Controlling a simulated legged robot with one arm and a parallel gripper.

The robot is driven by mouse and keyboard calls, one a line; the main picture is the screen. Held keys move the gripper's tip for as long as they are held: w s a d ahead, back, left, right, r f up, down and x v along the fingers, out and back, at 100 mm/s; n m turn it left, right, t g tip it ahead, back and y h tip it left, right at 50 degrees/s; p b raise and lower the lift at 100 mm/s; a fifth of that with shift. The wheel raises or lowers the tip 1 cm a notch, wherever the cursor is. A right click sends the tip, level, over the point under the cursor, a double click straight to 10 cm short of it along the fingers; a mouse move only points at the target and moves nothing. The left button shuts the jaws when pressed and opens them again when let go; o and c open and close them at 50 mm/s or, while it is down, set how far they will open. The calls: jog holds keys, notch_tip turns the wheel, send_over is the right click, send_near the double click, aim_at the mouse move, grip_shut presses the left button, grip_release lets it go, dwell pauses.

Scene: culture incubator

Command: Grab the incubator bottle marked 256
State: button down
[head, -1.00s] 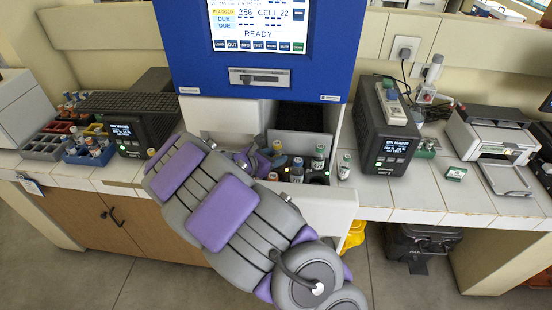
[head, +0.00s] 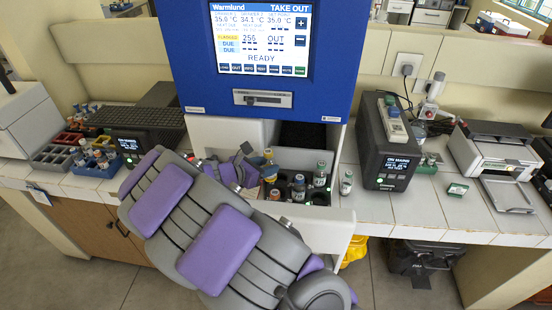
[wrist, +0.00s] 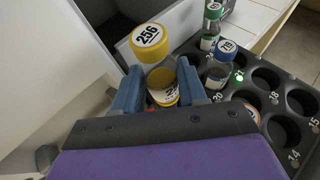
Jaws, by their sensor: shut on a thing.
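The bottle marked 256 (wrist: 150,42) has a yellow cap with a white label on top and amber contents. My gripper (wrist: 160,90) is shut on it, with one blue finger on each side of the bottle in the wrist view. In the head view the yellow-capped bottle (head: 269,168) shows at my gripper (head: 256,168), over the left part of the open incubator drawer (head: 333,222). The wrist view does not show clearly whether its base is clear of the rack. My arm hides part of the drawer.
A black rack with numbered holes (wrist: 263,104) lies right of the bottle. A blue-capped bottle (wrist: 220,65) and a green-capped bottle (wrist: 211,28) stand close by. In the head view, another bottle (head: 346,183) stands on the counter beside the drawer, left of a dark device (head: 386,150).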

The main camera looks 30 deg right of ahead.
jog(key=s+a+p, duration=0.1)
jog(key=s+a, duration=0.2)
jog(key=a, duration=0.9)
jog(key=shift+s+p, duration=0.35)
jog(key=shift+s, duration=0.05)
